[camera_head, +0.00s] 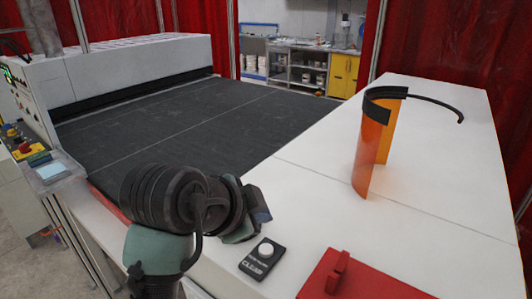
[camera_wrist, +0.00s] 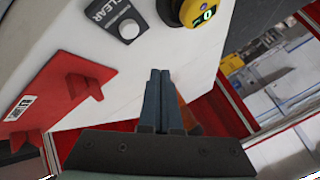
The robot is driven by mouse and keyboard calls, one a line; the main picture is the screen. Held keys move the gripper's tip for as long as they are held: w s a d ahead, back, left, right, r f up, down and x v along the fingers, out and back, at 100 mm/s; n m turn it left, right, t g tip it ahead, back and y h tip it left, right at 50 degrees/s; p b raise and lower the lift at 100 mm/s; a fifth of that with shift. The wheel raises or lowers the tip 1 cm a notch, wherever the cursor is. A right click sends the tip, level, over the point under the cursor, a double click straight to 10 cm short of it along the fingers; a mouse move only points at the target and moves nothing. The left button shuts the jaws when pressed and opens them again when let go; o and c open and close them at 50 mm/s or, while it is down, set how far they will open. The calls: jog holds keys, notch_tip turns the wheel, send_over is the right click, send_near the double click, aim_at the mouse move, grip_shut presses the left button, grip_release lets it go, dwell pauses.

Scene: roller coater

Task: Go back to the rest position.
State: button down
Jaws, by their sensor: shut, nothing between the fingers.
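My gripper shows in the wrist view (camera_wrist: 158,72), with its two fingers together and nothing between them. It points over the white tabletop (camera_head: 440,135) near the table's edge. In the head view my dark arm rises at the lower left of centre, and its wrist and gripper end reach right, just behind the small black CLEAR box (camera_head: 263,258); the fingertips are hard to make out there. The CLEAR box with its white button also shows at the top of the wrist view (camera_wrist: 124,22). My gripper appears apart from it.
A red plate with a raised handle (camera_head: 360,278) lies at the front right. An orange curved shield with a black band (camera_head: 370,150) stands on the table. The coater's dark belt (camera_head: 180,125) lies behind my arm. A yellow round device (camera_wrist: 198,10) shows in the wrist view.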

jog(key=d+r+n+t, duration=0.25)
jog(key=r+t, duration=0.25)
jog(key=r, duration=0.4)
jog(key=d+r+n+t, duration=0.2)
jog(key=r+n+t, duration=0.25)
jog(key=r, duration=0.45)
jog(key=s+a+r+n+t+y, duration=0.1)
jog(key=s+r+n+t+y, duration=0.1)
jog(key=s+r+n+t, duration=0.2)
jog(key=s+a+r+n+t+y, duration=0.2)
jog(key=s+r+n+t, duration=0.2)
jog(key=s+r, duration=0.6)
notch_tip(320, 180, up, 2)
jog(key=shift+a+r+t+y, duration=0.15)
jog(key=shift+a+t+y, duration=0.15)
jog(key=shift+t, duration=0.65)
